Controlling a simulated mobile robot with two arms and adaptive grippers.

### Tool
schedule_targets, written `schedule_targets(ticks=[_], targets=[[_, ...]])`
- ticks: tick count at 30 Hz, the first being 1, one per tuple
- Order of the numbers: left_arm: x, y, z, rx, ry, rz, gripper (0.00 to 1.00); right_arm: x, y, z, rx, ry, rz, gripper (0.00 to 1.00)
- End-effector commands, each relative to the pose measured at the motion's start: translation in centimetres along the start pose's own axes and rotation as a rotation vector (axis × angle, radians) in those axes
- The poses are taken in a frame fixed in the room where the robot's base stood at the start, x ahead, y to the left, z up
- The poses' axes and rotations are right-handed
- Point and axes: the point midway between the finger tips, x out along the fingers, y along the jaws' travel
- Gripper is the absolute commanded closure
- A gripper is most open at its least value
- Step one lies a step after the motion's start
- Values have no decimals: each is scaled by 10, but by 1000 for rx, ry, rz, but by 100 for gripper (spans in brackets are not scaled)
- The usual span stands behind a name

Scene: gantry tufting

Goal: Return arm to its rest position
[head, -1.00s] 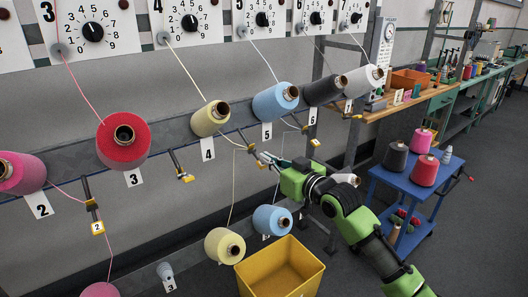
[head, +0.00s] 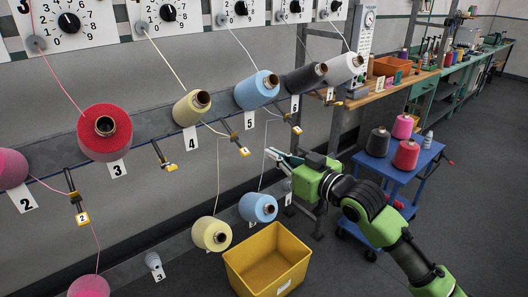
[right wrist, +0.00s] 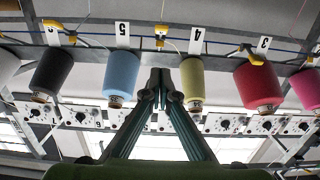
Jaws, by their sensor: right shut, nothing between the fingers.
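My right gripper (head: 279,158) is at the end of the green arm that comes in from the lower right in the head view. It is shut and empty, in front of the grey wall and below the blue cone (head: 257,90) at label 5. In the right wrist view its two dark fingers (right wrist: 160,82) meet at the tips, between the blue cone (right wrist: 121,76) and the pale yellow cone (right wrist: 192,84). It touches no cone that I can see. My left gripper is not in view.
A yellow bin (head: 268,262) stands below the gripper. Lower yellow (head: 209,233) and blue (head: 258,207) cones hang close to it. A blue cart (head: 401,171) with several cones stands at the right, before a wooden bench (head: 392,88). The floor at the far right is clear.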

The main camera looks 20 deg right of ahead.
Motion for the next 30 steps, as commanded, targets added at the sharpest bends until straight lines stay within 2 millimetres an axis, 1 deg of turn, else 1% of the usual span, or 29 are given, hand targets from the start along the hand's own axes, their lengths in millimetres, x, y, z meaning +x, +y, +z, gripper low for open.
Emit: schedule_targets(ticks=[3,6,18,20,21,23,26,27,29,30], targets=[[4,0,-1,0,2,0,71,-8,-1,3,-1,0,-1,100],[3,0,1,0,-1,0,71,-10,-1,2,-1,1,-1,100],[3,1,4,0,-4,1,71,-10,-1,2,0,1,-1,100],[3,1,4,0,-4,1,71,-10,0,3,1,-2,1,100],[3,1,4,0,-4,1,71,-8,2,8,5,-7,5,100],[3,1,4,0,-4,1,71,-5,9,21,16,-25,20,100],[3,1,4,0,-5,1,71,4,28,65,45,-79,65,100],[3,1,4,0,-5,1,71,7,37,90,58,-112,89,100],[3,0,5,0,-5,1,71,10,51,133,77,-165,127,100],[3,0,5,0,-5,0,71,10,59,164,88,-204,152,100]])
